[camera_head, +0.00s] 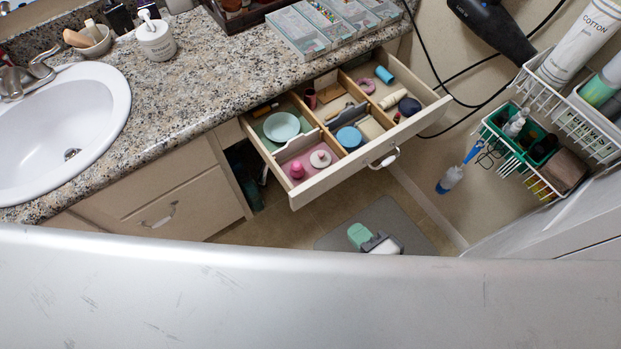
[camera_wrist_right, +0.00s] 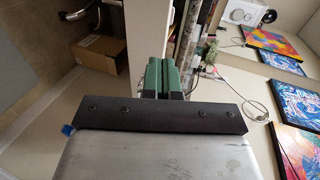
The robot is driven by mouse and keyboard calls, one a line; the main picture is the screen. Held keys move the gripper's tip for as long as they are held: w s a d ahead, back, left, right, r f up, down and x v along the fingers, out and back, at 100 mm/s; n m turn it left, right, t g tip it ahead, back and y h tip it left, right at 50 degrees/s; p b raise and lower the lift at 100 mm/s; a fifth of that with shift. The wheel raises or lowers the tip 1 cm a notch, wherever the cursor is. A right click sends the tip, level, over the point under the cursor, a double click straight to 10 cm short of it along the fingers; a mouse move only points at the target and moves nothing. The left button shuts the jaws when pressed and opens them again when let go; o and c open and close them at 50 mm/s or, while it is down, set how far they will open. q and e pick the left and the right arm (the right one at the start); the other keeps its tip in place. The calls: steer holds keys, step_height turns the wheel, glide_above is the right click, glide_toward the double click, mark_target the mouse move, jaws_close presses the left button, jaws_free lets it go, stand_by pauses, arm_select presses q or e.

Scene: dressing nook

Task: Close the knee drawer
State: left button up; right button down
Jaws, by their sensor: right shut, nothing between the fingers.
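The knee drawer (camera_head: 330,177) is pulled out from under the granite counter, in the middle of the head view. Its pale front carries a white handle (camera_head: 384,159). Wooden dividers split its inside, which holds a pale green dish, a blue round lid, pink items and thread-like rolls. My right gripper (camera_head: 359,234) shows its green fingers below the drawer front in the picture, apart from the handle. In the right wrist view the green fingers (camera_wrist_right: 163,78) are together with nothing between them. My left gripper is not in view.
The counter (camera_head: 190,85) has a sink (camera_head: 95,120) at left and a soap bottle (camera_head: 155,38). White wire baskets (camera_head: 535,150) and a hair dryer (camera_head: 492,30) with a hanging cord are at right. A grey mat (camera_head: 335,238) lies on the floor.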

mark_target(314, 185)
steer(key=x, duration=0.8)
steer(key=r+x, duration=0.1)
steer(key=x, duration=0.3)
steer(key=shift+w+a+f, duration=0.1)
steer(key=shift+w+a, duration=0.15)
steer(key=shift+w, duration=0.15)
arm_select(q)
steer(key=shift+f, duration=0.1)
arm_select(e)
steer(key=shift+w+a, duration=0.35)
steer(key=shift+w, duration=0.05)
